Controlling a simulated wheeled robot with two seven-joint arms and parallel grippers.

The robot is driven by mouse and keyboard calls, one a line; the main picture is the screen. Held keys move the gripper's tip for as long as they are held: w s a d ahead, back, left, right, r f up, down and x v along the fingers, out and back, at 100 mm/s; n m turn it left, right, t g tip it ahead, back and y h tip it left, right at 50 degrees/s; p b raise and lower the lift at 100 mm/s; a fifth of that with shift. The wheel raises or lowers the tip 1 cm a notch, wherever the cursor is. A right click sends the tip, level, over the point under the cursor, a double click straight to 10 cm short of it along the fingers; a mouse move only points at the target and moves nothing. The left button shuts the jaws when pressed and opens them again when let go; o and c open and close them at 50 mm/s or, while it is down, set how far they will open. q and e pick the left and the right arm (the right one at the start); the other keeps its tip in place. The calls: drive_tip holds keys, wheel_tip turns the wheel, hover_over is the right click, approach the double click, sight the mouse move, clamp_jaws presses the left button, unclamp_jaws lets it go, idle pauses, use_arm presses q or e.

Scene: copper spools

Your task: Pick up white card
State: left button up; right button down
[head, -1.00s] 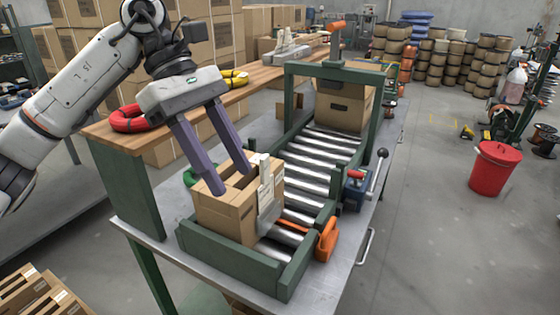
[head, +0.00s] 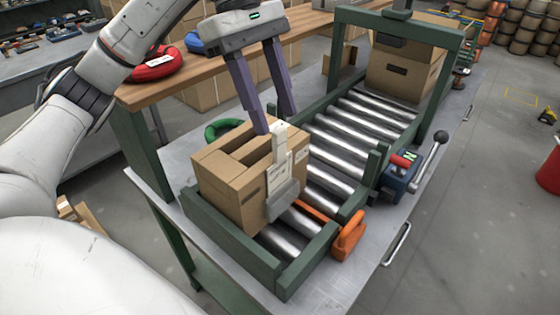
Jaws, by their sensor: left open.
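A white card (head: 276,181) with small print stands upright against the front face of an open cardboard box (head: 232,188). A grey holder (head: 284,203) with a pale upright part is at the card, and partly covers it. My left gripper (head: 277,124) is open, with its two purple fingers pointing down. In the picture its fingertips are at the top of the pale upright part, above the card. I cannot tell whether they touch it. Nothing is seen held between the fingers. My right gripper is not in view.
The box sits at the near end of a roller conveyor (head: 335,148) with green rails. An orange handle (head: 348,236) and a blue lever unit (head: 402,174) are to the right. A green frame (head: 438,98) spans the far rollers, with another box (head: 405,72) there.

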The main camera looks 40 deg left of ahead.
sight(279, 130)
use_arm(q)
drive_tip(key=x, duration=0.4)
drive_tip(key=shift+w+f, duration=0.1)
drive_tip(key=shift+f, duration=0.35)
clamp_jaws()
